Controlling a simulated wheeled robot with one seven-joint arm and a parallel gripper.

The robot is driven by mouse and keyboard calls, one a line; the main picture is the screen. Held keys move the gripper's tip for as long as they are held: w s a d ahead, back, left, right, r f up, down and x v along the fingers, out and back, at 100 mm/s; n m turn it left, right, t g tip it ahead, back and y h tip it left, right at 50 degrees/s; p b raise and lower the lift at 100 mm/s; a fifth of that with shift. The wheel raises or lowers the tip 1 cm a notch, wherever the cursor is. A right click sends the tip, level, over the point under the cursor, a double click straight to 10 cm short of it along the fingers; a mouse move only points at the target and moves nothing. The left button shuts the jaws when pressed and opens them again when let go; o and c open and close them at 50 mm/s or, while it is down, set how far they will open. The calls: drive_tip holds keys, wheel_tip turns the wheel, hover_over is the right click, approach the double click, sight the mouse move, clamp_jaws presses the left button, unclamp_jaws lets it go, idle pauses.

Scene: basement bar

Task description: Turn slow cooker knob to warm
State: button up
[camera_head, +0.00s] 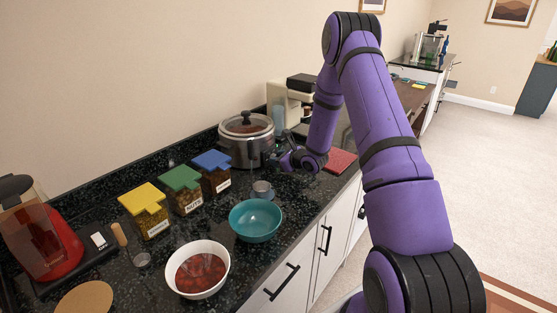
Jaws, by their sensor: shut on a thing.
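The slow cooker (238,151) is a round silver pot with a glass lid (246,125) and a dark lid knob. It stands on the dark counter by the back wall. My purple arm reaches over from the right. My gripper (276,158) is low at the cooker's right front side, with its fingers at the cooker's wall. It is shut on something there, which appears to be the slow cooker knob. The knob itself is hidden by the fingers or too small to make out, and so is its setting.
Jars with yellow (143,198), green (179,178) and blue (211,160) lids stand left of the cooker. A teal bowl (256,221), a white bowl (222,282) of red food and a small grey cup (262,190) are in front. A coffee maker (276,96) stands behind.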

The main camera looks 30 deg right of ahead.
drive_tip(key=n+h, duration=0.1)
drive_tip(key=n, duration=0.2)
drive_tip(key=shift+s+a+f+t+h, duration=0.1)
drive_tip(key=shift+a+f+t+h, duration=0.1)
drive_tip(key=shift+t+h, duration=0.2)
drive_tip(key=shift+n+t+h, duration=0.7)
drive_tip(key=shift+n+h, duration=0.1)
drive_tip(key=shift+n, duration=0.6)
drive_tip(key=o, duration=0.9)
drive_tip(key=v, duration=1.1)
drive_tip(key=shift+d, duration=0.1)
